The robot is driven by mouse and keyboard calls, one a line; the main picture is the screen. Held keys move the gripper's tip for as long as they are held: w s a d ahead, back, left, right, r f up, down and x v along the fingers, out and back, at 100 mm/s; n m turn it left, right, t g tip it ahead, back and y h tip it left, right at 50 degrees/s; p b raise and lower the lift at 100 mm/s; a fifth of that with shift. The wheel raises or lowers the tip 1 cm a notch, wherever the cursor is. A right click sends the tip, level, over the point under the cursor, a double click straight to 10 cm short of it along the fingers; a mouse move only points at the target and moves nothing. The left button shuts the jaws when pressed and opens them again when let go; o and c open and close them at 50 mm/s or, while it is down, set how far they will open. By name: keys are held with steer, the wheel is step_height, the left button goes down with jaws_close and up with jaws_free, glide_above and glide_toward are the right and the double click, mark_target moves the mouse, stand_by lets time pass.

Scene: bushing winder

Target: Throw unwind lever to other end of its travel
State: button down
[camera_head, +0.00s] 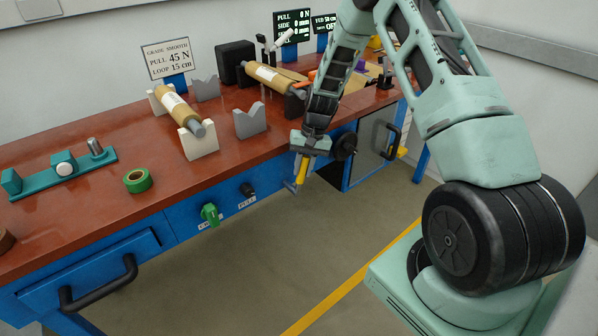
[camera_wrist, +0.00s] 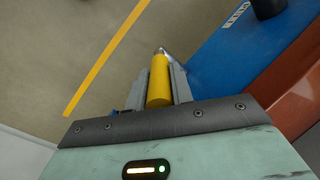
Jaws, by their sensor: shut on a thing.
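The lever has a yellow cylindrical handle (camera_head: 302,169), seen in front of the blue bench front below the red top. In the wrist view the handle (camera_wrist: 158,82) lies lengthwise between the two grey fingers, and a short metal end shows beyond it beside the blue panel. My gripper (camera_head: 298,173) is shut on this handle, and it also fills the lower part of the wrist view (camera_wrist: 157,88). The lever's pivot is not clear in either view.
A green knob (camera_head: 210,214) and a black knob (camera_head: 247,189) stick out of the bench front to the left. A drawer handle (camera_head: 97,287) is farther left. A grey cabinet door (camera_head: 372,147) is at right. The floor in front, with its yellow line (camera_head: 345,288), is clear.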

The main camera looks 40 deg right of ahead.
steer(key=shift+w+d+f+y+b, duration=0.1)
steer(key=shift+d+f+y+b, duration=0.55)
steer(key=shift+y, duration=0.5)
steer(key=shift+s+d+f+y+b, duration=0.1)
steer(key=shift+d+f+y+b, duration=0.3)
steer(key=shift+d+y+b, duration=0.65)
steer(key=shift+w+d+f+y+b, duration=0.1)
steer(key=shift+d+f+y+b, duration=0.45)
steer(key=shift+y, duration=0.75)
steer(key=shift+d, duration=0.15)
steer(key=c, duration=1.2)
jaws_free()
steer(key=shift+c, duration=0.2)
steer(key=shift+r, duration=0.1)
steer(key=b+v, duration=0.1)
steer(key=v, duration=1.6)
steer(key=shift+d+b, duration=0.2)
steer(key=shift+b, duration=0.2)
steer(key=shift+c, duration=0.3)
